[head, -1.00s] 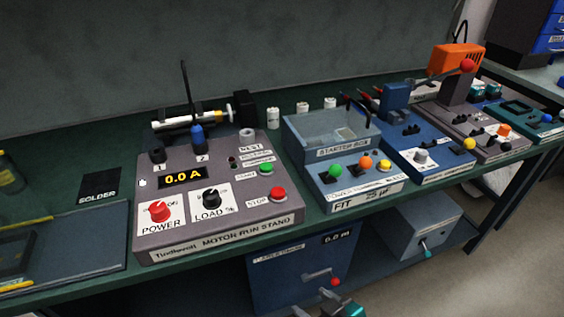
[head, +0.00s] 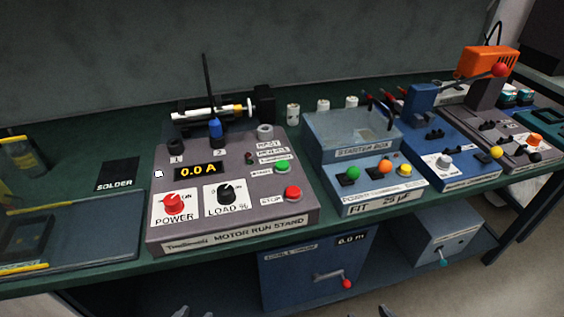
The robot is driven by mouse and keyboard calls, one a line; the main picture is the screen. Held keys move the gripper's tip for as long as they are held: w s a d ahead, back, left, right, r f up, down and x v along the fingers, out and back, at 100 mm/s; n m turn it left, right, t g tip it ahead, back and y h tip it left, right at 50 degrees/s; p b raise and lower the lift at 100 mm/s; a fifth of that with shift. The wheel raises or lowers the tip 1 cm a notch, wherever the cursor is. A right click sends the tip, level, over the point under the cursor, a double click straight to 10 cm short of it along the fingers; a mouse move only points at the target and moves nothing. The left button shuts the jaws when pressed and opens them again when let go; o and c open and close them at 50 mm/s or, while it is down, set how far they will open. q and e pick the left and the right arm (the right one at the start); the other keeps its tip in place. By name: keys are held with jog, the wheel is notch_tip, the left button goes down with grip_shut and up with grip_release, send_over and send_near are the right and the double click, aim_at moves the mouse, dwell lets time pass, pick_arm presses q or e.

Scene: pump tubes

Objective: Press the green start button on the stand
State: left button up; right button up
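The green button (head: 282,166) sits at the right side of the grey motor run stand (head: 256,206), above the red stop button (head: 292,193). Nothing touches or covers it. The stand's display (head: 198,171) reads 0.0 A. Its red power knob (head: 174,204) and black load knob (head: 227,193) are at the front left. Grey tips that look like my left gripper (head: 194,312) just show at the bottom edge, and a tip of my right gripper (head: 385,312) shows farther right. Both are well below the stand, mostly cut off by the frame.
A blue starter box (head: 384,207) with green, orange and yellow buttons stands right of the stand. A black solder mat (head: 118,174) and a dark tray (head: 100,235) lie to the left. Below the bench is a blue crank unit (head: 290,275). The bench's front edge runs before the stand.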

jog(key=shift+w, duration=0.1)
grip_shut()
dwell(0.8)
dwell(0.5)
